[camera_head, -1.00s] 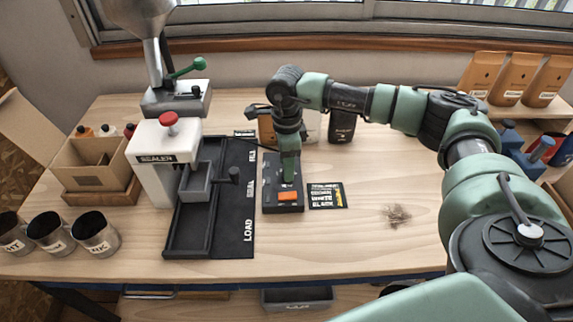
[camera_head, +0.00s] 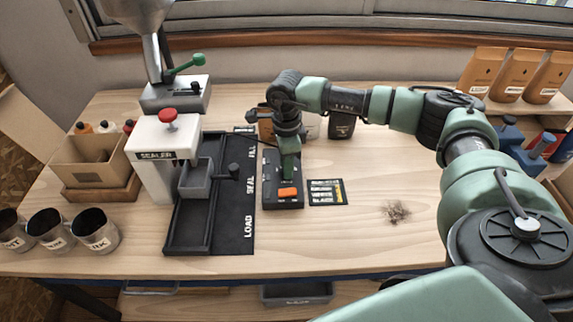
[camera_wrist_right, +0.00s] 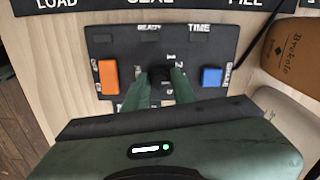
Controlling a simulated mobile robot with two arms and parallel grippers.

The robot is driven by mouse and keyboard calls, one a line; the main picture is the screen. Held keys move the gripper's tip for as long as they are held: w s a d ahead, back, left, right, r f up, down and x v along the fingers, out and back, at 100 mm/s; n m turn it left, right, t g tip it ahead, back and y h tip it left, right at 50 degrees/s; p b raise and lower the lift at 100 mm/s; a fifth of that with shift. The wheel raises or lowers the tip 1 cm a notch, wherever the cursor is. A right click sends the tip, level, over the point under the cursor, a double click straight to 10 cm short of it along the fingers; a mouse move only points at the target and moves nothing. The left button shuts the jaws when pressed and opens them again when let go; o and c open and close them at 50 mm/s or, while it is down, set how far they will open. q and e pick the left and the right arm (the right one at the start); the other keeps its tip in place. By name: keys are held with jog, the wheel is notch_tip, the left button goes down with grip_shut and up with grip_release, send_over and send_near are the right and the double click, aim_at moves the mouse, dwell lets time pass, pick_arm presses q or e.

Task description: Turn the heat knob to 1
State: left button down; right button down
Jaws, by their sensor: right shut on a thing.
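The black control box (camera_head: 283,202) stands on the bench in the middle, and it fills the upper wrist view (camera_wrist_right: 220,58). It carries an orange switch (camera_wrist_right: 109,77), a blue button (camera_wrist_right: 212,76) and the black heat knob (camera_wrist_right: 161,76) between them. Numbers 1 and 2 show beside the knob; other marks are partly covered by my fingers. My right gripper (camera_wrist_right: 160,82) points down at the box and is shut on the knob, one finger on each side. It also shows in the head view (camera_head: 289,180). The knob's pointer is hidden. My left gripper is not in view.
The sealer (camera_head: 160,145) with its black load mat (camera_head: 238,215) stands just left of the box. A printed card (camera_head: 326,192) lies to its right, and bags stand behind it. Scattered grounds (camera_head: 396,212) lie farther right. The front right of the bench is clear.

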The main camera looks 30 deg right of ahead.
jog(key=shift+f+n+b, duration=0.15)
jog(key=shift+n+b, duration=1)
jog(key=shift+n, duration=0.05)
jog(key=n+b, duration=0.2)
jog(key=n, duration=0.1)
jog(key=shift+n+b, duration=0.3)
jog(key=shift+b, duration=0.05)
jog(key=n+b, duration=0.2)
jog(key=n, duration=0.1)
jog(key=shift+n+b, duration=0.6)
jog(key=shift+n, duration=0.6)
jog(key=shift+r, duration=0.2)
jog(key=c, duration=1.2)
grip_release()
jog(key=shift+o, duration=0.2)
jog(key=shift+r, duration=0.1)
